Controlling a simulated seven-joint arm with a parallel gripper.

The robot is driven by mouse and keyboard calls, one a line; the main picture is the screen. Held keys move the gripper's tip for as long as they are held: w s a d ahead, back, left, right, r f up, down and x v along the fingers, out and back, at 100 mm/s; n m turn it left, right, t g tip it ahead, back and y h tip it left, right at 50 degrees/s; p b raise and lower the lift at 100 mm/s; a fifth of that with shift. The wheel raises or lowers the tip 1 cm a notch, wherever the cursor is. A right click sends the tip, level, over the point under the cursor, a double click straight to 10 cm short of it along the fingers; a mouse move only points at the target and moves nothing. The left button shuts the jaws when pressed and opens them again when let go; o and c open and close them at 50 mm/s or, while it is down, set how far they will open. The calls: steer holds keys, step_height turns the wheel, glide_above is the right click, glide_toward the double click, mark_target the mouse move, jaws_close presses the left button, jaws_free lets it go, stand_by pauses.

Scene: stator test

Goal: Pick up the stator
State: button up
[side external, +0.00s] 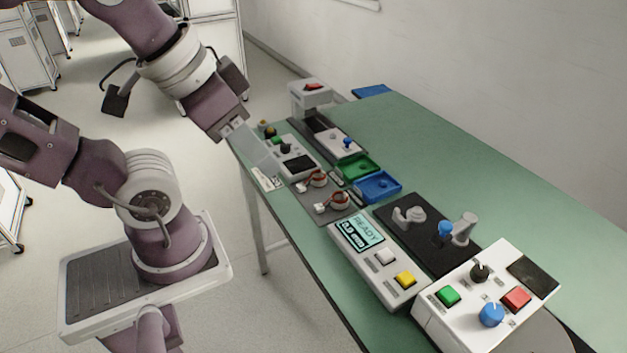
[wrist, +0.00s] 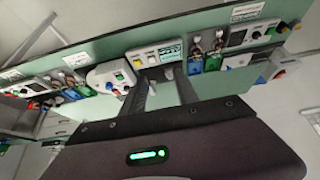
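Two stators (side external: 318,179) (side external: 340,200), small copper-coloured rings with pale leads, lie on a grey mat on the green table in the side external view. A green tray (side external: 357,167) and a blue tray (side external: 378,187) sit just beyond them. My gripper (side external: 258,158) is in the air near the table's left edge, left of the stators and apart from them. In the wrist view my gripper (wrist: 161,74) has its two fingers spread with nothing between them. Several small parts beside coloured trays show there, too small to tell apart.
A READY display box (side external: 375,257), a dark fixture board (side external: 430,225) and a white button box (side external: 485,298) stand toward the front. A black-screened control box (side external: 295,158) and a red-switch unit (side external: 310,95) stand behind. The table's right side (side external: 500,170) is clear.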

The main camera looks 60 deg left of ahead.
steer(key=shift+c, duration=0.2)
steer(key=w+a+n+g, duration=0.25)
steer(key=w+n, duration=0.25)
steer(key=w, duration=0.5)
steer(key=n+g, duration=0.3)
steer(key=n, duration=0.9)
glide_above(312, 181)
steer(key=w+d, duration=0.3)
steer(key=w, duration=0.2)
step_height(312, 181, down, 18)
steer(key=a+f, duration=0.1)
steer(key=f, duration=0.1)
steer(key=a+f+n, duration=0.1)
steer(key=f, duration=0.1)
steer(key=a+f+n, duration=0.1)
steer(key=a+f, duration=0.1)
steer(key=f, duration=0.1)
steer(key=shift+s, duration=0.1)
steer(key=f, duration=0.5)
steer(key=shift+s+f, duration=0.25)
steer(key=shift+f, duration=0.45)
jaws_close()
